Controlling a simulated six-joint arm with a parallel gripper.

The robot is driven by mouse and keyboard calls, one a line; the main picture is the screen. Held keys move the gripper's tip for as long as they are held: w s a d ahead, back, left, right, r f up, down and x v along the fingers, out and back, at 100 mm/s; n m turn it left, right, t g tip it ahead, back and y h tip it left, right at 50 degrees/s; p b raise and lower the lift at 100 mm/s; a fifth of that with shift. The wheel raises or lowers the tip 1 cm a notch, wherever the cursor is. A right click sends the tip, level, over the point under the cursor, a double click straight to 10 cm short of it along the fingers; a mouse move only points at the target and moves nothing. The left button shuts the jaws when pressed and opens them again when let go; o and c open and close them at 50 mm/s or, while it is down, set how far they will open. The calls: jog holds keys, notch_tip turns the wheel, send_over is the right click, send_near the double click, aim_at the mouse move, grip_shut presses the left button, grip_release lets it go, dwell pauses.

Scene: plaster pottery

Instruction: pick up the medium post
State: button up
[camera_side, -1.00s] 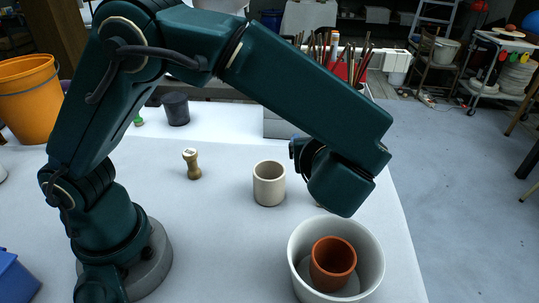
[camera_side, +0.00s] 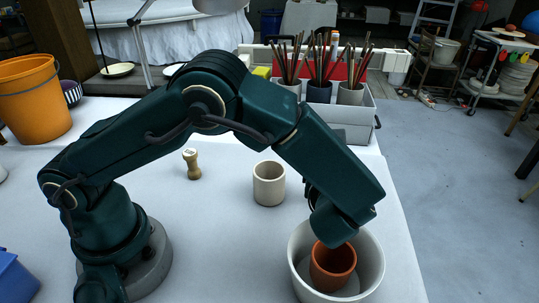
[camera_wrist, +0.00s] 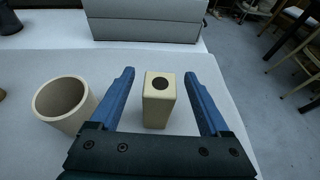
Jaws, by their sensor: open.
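A cream square post (camera_wrist: 160,102) with a dark round hole in its top stands upright in the wrist view. It appears between the two blue fingers of my gripper (camera_wrist: 159,74), with a gap on each side. My gripper is open and touches neither side of the post. I cannot tell how far down the fingers reach beside it. In the side view the post and the fingers are hidden behind my wrist.
A cream cup (camera_side: 269,184) stands just left of the post, also in the wrist view (camera_wrist: 64,102). A white bowl (camera_side: 374,268) holding a terracotta pot (camera_side: 333,268) is at the front right. A grey tool box (camera_wrist: 146,24) stands behind. A wooden stamp (camera_side: 193,165) is farther left.

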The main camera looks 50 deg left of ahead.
jog(key=x, duration=0.3)
jog(key=shift+w+a+f, duration=0.1)
jog(key=shift+a+f, duration=0.05)
jog(key=shift+f, duration=0.1)
grip_shut()
jog(key=shift+r, duration=0.15)
